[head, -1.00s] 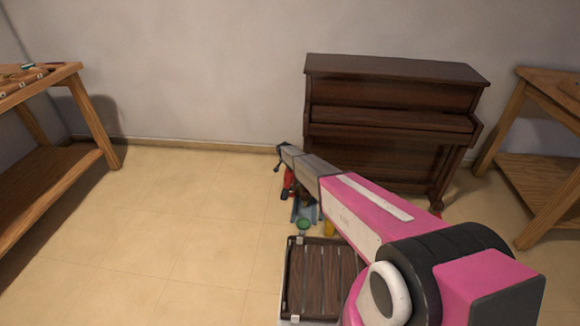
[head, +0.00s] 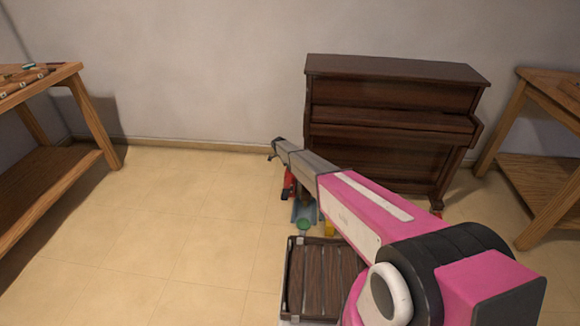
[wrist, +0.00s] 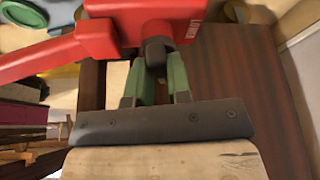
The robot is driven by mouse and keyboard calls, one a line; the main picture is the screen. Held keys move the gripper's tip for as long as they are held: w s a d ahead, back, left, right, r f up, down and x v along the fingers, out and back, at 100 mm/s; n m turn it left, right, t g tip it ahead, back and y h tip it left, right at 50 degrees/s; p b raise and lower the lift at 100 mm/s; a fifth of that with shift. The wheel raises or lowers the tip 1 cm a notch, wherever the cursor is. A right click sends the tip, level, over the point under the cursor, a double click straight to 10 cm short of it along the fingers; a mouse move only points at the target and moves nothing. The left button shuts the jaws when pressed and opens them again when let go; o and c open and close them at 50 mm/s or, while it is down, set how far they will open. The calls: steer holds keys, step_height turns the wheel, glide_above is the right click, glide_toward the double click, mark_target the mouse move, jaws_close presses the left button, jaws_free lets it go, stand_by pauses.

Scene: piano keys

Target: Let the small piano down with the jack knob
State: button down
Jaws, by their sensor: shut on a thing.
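The small dark brown piano (head: 390,125) stands upright against the back wall. A red jack (head: 288,184) shows in part at its lower left, mostly hidden behind my arm. In the wrist view the red jack body (wrist: 100,38) has a red bar running to the left. The dark jack knob (wrist: 156,52) sits between the green fingers of my gripper (wrist: 160,72), which is shut on it. My fingers are hidden in the head view. Whether the piano's feet touch the floor cannot be told.
A slatted dark wooden crate (head: 293,285) stands in front, with blue, green and yellow things beyond it. A wooden bench (head: 95,120) is at left, another (head: 510,112) at right. The tiled floor (head: 190,220) at left is clear.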

steer(key=shift+m+g, duration=0.4)
steer(key=shift+m, duration=0.7)
steer(key=c, duration=1.1)
jaws_free()
steer(key=shift+o, duration=0.2)
steer(key=v, duration=1)
steer(key=shift+r, duration=0.4)
steer(key=shift+w+a, duration=0.1)
steer(key=shift+a, duration=0.1)
